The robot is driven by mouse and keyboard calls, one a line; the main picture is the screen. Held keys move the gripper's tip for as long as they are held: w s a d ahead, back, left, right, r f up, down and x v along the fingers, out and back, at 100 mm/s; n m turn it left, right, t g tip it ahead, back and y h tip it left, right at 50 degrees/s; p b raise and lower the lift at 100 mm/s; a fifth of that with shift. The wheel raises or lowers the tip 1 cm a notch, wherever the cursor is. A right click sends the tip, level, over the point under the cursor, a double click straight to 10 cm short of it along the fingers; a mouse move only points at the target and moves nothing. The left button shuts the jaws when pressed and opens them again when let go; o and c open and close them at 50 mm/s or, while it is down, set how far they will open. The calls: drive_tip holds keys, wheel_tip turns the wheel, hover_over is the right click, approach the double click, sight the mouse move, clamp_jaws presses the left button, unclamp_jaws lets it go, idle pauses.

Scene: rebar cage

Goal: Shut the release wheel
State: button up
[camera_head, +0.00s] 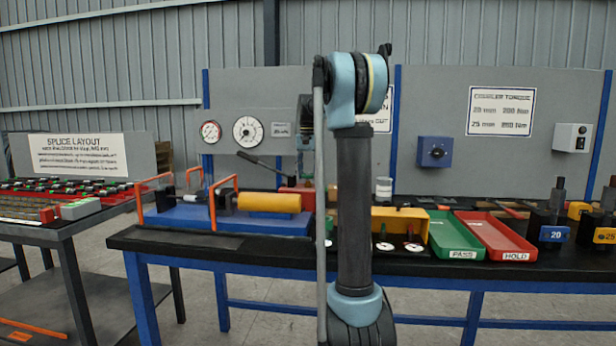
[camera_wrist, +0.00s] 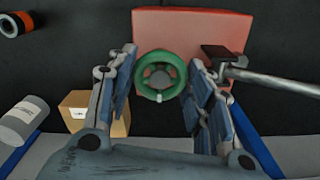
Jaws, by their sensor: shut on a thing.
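The release wheel (camera_wrist: 160,97) is a green ring in the middle of the wrist view, in front of a red block (camera_wrist: 205,25). My gripper (camera_wrist: 163,76) has one finger on each side of the wheel and is shut on it. The red block also shows in the head view (camera_head: 297,191), partly behind my arm. How far the wheel is turned cannot be told.
A metal lever (camera_wrist: 265,80) reaches right from the red block in the wrist view. A cardboard-coloured box (camera_wrist: 98,118) and a grey cylinder (camera_wrist: 22,121) are to the left. Green (camera_head: 455,238) and red (camera_head: 497,238) trays lie right of my arm.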

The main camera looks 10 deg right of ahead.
idle(0.3)
drive_tip(key=o, duration=1)
drive_tip(key=shift+w, duration=0.1)
drive_tip(key=shift+o, duration=0.2)
wheel_tip(320, 180, up, 12)
drive_tip(key=shift+f, duration=0.1)
